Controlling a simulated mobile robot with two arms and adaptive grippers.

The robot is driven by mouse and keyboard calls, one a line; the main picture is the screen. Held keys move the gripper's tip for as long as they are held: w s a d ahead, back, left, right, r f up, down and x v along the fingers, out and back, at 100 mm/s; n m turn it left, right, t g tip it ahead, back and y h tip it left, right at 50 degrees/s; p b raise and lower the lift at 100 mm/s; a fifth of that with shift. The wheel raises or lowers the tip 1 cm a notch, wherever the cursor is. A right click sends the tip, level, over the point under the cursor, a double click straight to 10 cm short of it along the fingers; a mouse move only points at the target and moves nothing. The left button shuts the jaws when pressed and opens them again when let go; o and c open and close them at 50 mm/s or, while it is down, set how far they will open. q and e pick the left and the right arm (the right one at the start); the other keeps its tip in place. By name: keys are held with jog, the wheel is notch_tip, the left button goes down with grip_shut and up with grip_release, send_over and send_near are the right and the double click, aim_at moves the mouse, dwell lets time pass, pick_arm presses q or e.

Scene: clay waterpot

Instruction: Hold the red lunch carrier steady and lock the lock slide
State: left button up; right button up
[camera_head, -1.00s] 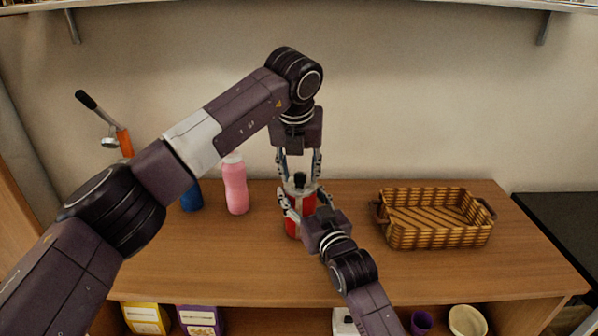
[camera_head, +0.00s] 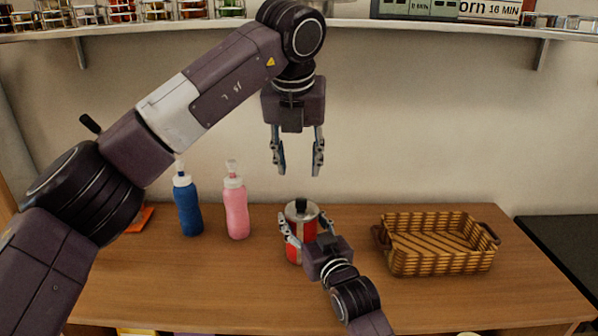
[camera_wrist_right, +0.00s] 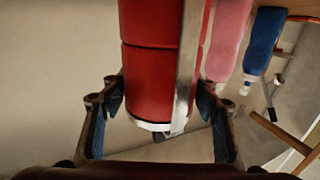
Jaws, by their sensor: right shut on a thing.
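The red lunch carrier (camera_head: 307,240) stands upright on the wooden table, with a pale metallic lid and a black piece (camera_head: 300,205) on top. I cannot tell the lock slide's position at this size. My right gripper (camera_head: 304,230) is shut on the lunch carrier, one finger on each side. In the right wrist view the carrier's red body (camera_wrist_right: 150,70) and a grey metal strip (camera_wrist_right: 189,60) lie between the fingers. My left gripper (camera_head: 298,170) is open and empty, pointing down above the carrier, clear of its top.
A blue bottle (camera_head: 188,207) and a pink bottle (camera_head: 236,210) stand left of the carrier. A woven basket (camera_head: 440,262) sits to the right. Shelves with jars (camera_head: 155,12) and boxes (camera_head: 430,8) run above.

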dwell(0.3)
jog(key=o, duration=1.8)
